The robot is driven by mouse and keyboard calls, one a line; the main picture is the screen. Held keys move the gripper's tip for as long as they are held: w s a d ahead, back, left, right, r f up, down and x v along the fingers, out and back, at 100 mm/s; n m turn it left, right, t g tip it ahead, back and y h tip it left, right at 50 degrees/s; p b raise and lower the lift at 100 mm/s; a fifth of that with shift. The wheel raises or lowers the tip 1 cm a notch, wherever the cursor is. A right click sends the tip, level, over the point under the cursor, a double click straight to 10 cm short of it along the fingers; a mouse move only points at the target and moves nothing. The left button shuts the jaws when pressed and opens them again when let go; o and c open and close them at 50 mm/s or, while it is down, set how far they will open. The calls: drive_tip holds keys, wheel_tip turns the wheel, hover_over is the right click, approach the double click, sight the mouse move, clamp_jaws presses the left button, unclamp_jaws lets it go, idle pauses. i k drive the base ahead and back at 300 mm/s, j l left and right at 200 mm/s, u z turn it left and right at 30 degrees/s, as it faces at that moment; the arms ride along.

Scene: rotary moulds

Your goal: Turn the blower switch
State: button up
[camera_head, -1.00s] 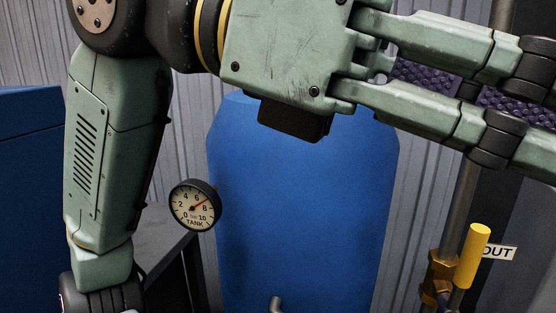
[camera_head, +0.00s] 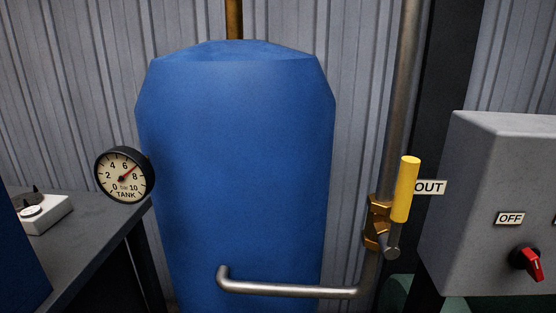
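A red rotary switch (camera_head: 526,263) with a black base sits on the front of a grey control box (camera_head: 480,180) at the right edge. A white label reading OFF (camera_head: 510,218) is above and left of the switch. The edge of another label shows at the far right, its text cut off. No label reading blower is visible. The red handle lies at a slant; I cannot tell surely which label it points to. My gripper is not in view, and nothing touches the switch.
A blue tank (camera_head: 235,160) stands in the middle, with a gauge (camera_head: 125,175) at its left. A yellow-handled valve (camera_head: 406,190) on a vertical pipe (camera_head: 401,95) stands left of the box, near an OUT label (camera_head: 430,187). A grey table (camera_head: 95,225) is at left.

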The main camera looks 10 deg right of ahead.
sight(524, 256)
drive_tip(key=z, duration=1.7)
